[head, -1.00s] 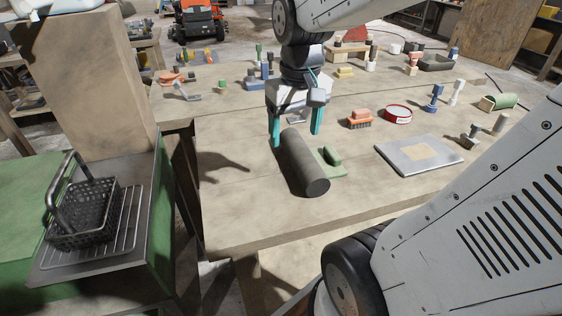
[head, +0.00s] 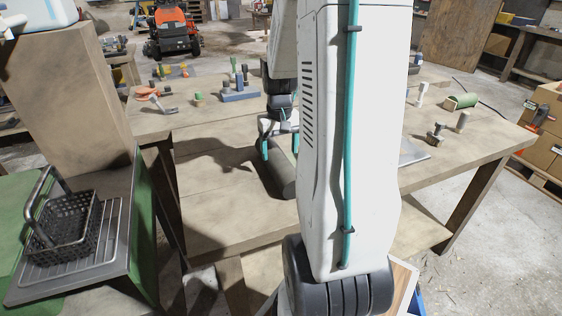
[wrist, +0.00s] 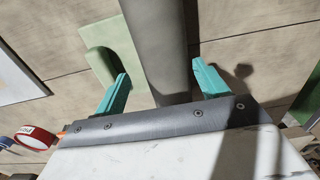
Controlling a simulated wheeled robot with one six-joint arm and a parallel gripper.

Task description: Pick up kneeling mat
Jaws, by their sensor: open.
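The kneeling mat looks like a dark grey roll (head: 277,178) lying on the wooden workbench, its near end partly hidden behind my arm. In the wrist view the roll (wrist: 163,40) runs lengthwise between my two teal fingers. My gripper (head: 279,148) is open above the far part of the roll, pointing down. In the wrist view the fingers of my gripper (wrist: 160,78) stand one on each side of the roll, with a gap on both sides. I cannot tell exactly how far down they reach beside it.
A red tape ring (wrist: 35,137) is at the wrist view's left edge. A wire basket (head: 62,235) is on the left. The bench's front left is clear.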

